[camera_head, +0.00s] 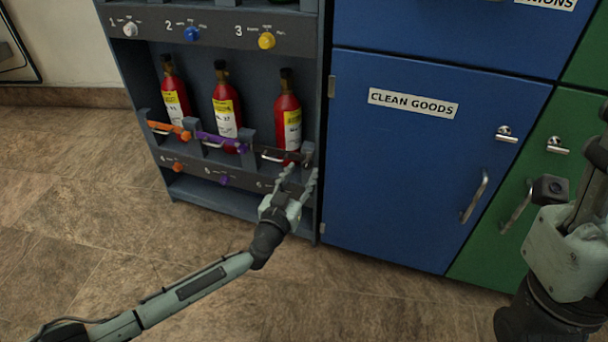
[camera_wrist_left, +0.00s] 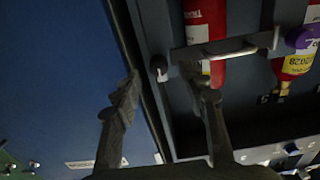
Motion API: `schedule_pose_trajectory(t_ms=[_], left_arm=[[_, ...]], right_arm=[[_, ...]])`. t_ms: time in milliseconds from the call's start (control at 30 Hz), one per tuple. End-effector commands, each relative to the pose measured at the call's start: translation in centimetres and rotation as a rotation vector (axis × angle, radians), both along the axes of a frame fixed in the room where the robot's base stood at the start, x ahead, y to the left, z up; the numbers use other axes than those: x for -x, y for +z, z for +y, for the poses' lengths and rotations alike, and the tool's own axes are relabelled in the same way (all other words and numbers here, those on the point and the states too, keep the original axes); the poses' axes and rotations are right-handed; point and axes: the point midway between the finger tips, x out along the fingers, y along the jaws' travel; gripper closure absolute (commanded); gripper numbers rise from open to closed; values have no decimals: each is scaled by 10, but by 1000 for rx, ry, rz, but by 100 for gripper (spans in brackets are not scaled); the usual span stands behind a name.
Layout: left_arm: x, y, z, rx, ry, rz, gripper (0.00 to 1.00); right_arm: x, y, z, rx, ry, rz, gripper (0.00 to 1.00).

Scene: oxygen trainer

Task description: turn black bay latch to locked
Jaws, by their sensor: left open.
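My left gripper (camera_head: 301,172) is open and empty at the right end of this latch. In the left wrist view the knob shows between the two fingers (camera_wrist_left: 165,88), nearer the right finger, which overlaps the bar; contact cannot be told. My right gripper (camera_head: 592,150) is at the right edge, partly cut off.
An orange latch (camera_head: 168,129) and a purple latch (camera_head: 220,143) cross the neighbouring bays. A blue door (camera_head: 400,170) marked CLEAN GOODS with a metal handle (camera_head: 474,197) is right of the rack. The tiled floor (camera_head: 110,240) in front is clear.

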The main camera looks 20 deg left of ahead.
Motion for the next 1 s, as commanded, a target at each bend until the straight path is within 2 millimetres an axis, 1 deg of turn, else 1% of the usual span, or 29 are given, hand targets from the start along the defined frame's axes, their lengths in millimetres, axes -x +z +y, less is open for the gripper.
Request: schedule_pose_trajectory(t_ms=[33, 200, 467, 500, 833, 1000], left_arm=[[-8, -2, -1, 1, 0, -2, 57], [-21, -1, -2, 0, -2, 0, 57], [-23, 0, -2, 1, -2, 1, 57], [-23, 0, -2, 1, -2, 1, 58], [-22, 0, -2, 1, -2, 1, 99], [-22, 0, -2, 3, -2, 1, 100]], right_arm=[[0, -2, 1, 5, -1, -7, 60], [-1, 0, 2, 16, 0, -20, 60], [-2, 1, 2, 18, -1, -20, 60], [-2, 1, 2, 18, -1, -20, 60], [-2, 1, 2, 19, -2, -19, 60], [-2, 1, 2, 19, -2, -19, 60]])
